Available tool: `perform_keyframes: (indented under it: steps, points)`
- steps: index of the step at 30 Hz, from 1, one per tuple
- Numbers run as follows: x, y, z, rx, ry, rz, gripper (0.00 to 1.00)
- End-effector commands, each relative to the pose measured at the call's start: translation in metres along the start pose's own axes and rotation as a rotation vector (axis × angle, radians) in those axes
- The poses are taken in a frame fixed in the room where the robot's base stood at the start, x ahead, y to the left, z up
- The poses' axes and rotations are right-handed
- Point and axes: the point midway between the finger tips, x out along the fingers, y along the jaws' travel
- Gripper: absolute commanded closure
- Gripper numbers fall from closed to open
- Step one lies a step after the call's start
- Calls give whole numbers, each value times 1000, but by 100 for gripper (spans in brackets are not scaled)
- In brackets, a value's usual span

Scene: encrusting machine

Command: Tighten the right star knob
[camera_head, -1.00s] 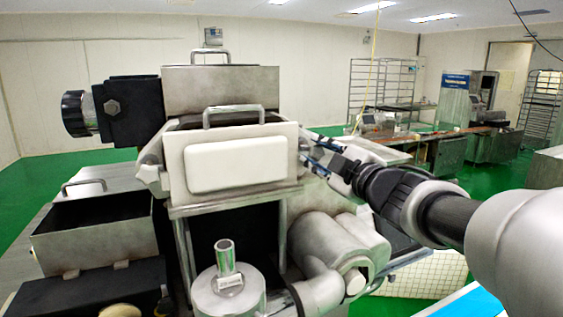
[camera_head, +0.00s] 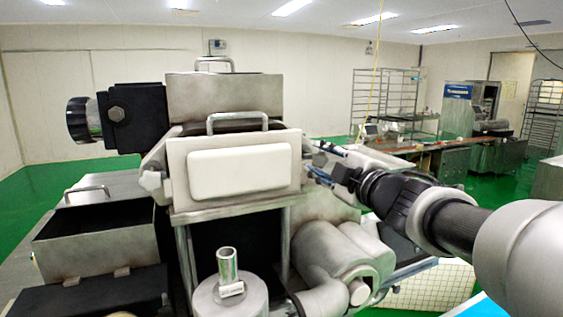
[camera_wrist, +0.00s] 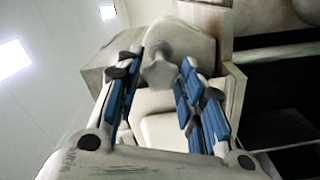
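The right star knob (camera_wrist: 160,66) is a pale grey lobed knob in the wrist view, on the side of the machine's light front block. My gripper (camera_wrist: 162,72) has its two blue-padded fingers spread, one on each side of the knob. The knob lies between the fingertips in the picture; I cannot tell whether the pads touch it. In the head view my gripper (camera_head: 322,162) reaches in from the right to the right edge of the white front cover (camera_head: 238,173). The right knob is largely hidden there. The left star knob (camera_head: 151,181) shows at the cover's left edge.
A metal hopper (camera_head: 225,95) with handles stands above the cover. A steel cylinder (camera_head: 227,267) and a rounded motor housing (camera_head: 335,255) lie below. An open metal box (camera_head: 95,245) is at left. Racks (camera_head: 385,95) and a work table (camera_head: 455,147) stand at the back right.

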Motion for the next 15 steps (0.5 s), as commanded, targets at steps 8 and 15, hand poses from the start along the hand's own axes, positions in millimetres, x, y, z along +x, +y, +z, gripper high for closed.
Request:
perform_keyframes:
  steps: [8, 15]
  points:
    - [0, 0, 0, 1, 0, -1, 50]
    - [-2, 0, 0, 0, -1, 0, 50]
